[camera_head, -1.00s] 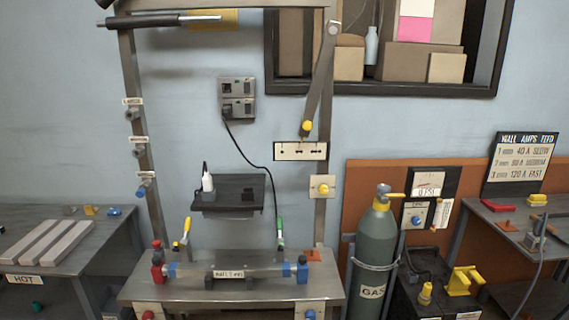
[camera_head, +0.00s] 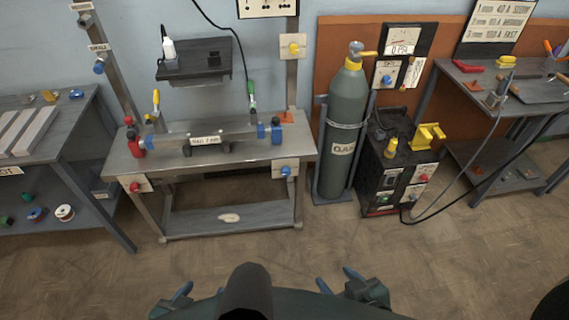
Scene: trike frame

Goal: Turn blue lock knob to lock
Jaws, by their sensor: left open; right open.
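A blue knob (camera_head: 286,170) sits on a pale square plate at the right front edge of the metal bench (camera_head: 245,154). Another blue knob (camera_head: 98,68) is on the left post, and a third (camera_head: 387,80) is on the panel under the gauge. I cannot tell from the picture which is the lock knob. My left gripper (camera_head: 180,293) and my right gripper (camera_head: 339,280) are low at the bottom of the view, both open and empty. Both are well apart from the bench and every knob.
A red knob (camera_head: 135,187) is on the bench's left front. A tube (camera_head: 208,136) lies clamped across the bench top. A green gas cylinder (camera_head: 345,125) and a black machine (camera_head: 392,178) stand to the right. Side tables flank the bench. The floor (camera_head: 220,258) before it is clear.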

